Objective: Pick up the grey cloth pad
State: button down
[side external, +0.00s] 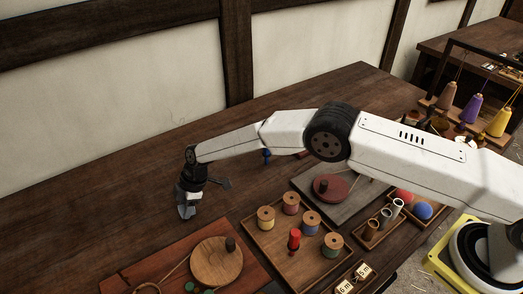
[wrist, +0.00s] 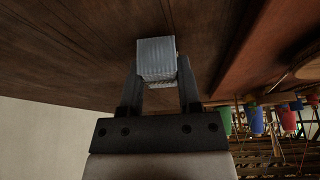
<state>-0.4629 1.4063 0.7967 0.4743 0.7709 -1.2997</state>
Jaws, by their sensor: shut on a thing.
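The grey cloth pad (wrist: 156,58) is a small ribbed grey block held between the two fingers of my gripper (wrist: 160,85) in the wrist view. In the side external view, my gripper (side external: 186,205) points down over the left part of the dark wooden table, and the pad (side external: 186,212) shows as a small grey shape at its tip. The gripper is shut on the pad. I cannot tell whether the pad touches the table or hangs just above it.
A reddish board (side external: 150,272) with a round wooden disc (side external: 216,262) lies near the gripper in front. A tray (side external: 268,250) of thread spools and a grey board (side external: 305,180) with a red disc lie to the right.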

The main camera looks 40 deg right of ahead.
notch_tip(320, 180, up, 2)
jog(key=shift+s+d+r, duration=0.3)
jog(key=shift+s+r, duration=0.25)
jog(key=shift+r, duration=0.3)
jog(key=s+d+r, duration=0.5)
jog(key=s+r, duration=0.3)
jog(key=s, duration=0.3)
jog(key=shift+s+d, duration=0.15)
jog(key=shift+d, duration=0.25)
jog(key=shift+r, duration=0.15)
